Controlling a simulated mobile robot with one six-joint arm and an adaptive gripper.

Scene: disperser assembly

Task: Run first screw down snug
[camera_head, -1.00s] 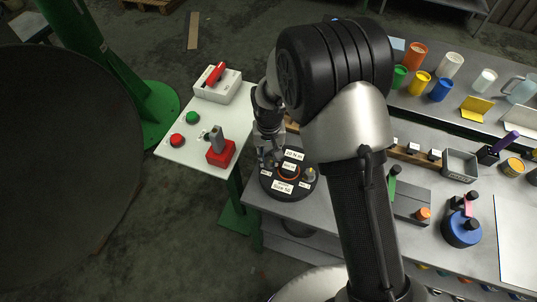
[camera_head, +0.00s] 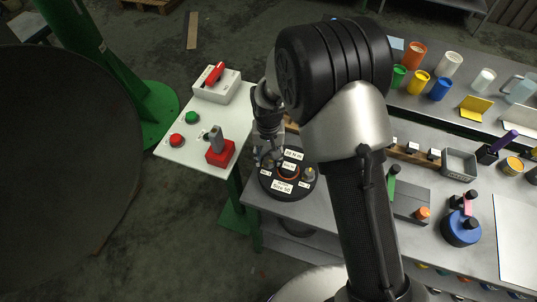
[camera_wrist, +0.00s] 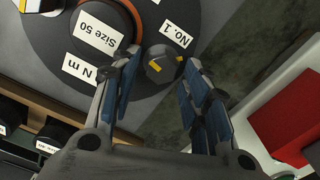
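A grey knob-like screw head (camera_wrist: 158,68) with a yellow mark sits on the dark round plate (camera_wrist: 212,12), beside a "No. 1" label (camera_wrist: 176,34). My gripper (camera_wrist: 163,57) has one finger on each side of this screw in the wrist view. Small gaps show between fingertips and screw, so the fingers look open around it. In the head view my gripper (camera_head: 269,160) is over the left part of the round plate (camera_head: 279,194), and its fingertips are hard to make out. A second screw with a yellow mark (camera_head: 309,174) stands at the plate's right.
A dark cylinder with an orange ring (camera_wrist: 103,15) and a "Size 50" label (camera_wrist: 97,34) rises close to the left finger. A white side table (camera_head: 182,151) with a red block (camera_head: 220,154) and buttons is at left. Cups and tools crowd the bench at right.

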